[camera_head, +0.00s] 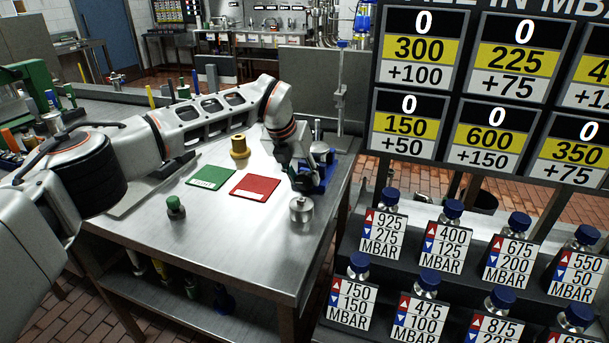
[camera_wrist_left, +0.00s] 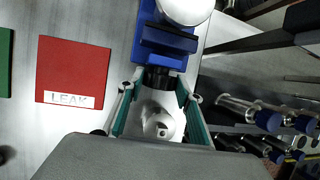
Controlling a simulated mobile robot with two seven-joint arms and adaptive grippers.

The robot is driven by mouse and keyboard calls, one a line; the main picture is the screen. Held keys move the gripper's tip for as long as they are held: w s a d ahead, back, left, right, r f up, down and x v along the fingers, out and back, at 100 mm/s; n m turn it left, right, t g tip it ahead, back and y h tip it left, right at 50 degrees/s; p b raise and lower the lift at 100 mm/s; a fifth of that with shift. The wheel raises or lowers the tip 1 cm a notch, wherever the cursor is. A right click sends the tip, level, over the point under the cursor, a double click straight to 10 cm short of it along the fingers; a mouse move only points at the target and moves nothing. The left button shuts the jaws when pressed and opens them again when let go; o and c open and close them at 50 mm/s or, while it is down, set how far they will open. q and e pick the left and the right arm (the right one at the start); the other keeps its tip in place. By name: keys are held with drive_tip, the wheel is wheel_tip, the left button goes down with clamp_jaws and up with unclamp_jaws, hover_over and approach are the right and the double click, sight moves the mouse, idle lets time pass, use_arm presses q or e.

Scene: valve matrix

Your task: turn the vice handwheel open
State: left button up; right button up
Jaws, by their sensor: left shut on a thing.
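The blue vice (camera_head: 325,170) stands near the right edge of the steel table. It also shows in the left wrist view (camera_wrist_left: 165,45), with a round silver part (camera_wrist_left: 185,8) at its top. Its handwheel (camera_wrist_left: 158,77) looks dark and sits at the vice's near end. My left gripper (camera_head: 300,178) is at that end. In the left wrist view the teal-lined fingers of the gripper (camera_wrist_left: 160,80) are closed on either side of the handwheel. In the head view the gripper mostly hides the wheel. My right gripper is out of view.
A silver cylinder (camera_head: 302,209) stands on the table just in front of the gripper. A red mat (camera_head: 255,187) and a green mat (camera_head: 211,177) lie to the left. A brass piece (camera_head: 240,147) and a green-topped piece (camera_head: 176,208) stand nearby. A gauge board (camera_head: 460,80) is right.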

use_arm(q)
drive_tip(key=shift+w+a+f+n+g+h+b, duration=0.15)
drive_tip(key=shift+a+g+h+b, duration=0.1)
drive_tip(key=shift+h, duration=0.6)
drive_tip(key=shift+s+a+n+g+h+b, duration=0.15)
drive_tip(key=shift+g+h, duration=0.1)
drive_tip(key=shift+h, duration=0.6)
drive_tip(key=shift+w, duration=0.1)
drive_tip(key=o, duration=1.1)
drive_tip(key=v, duration=1.2)
drive_tip(key=shift+a, duration=0.1)
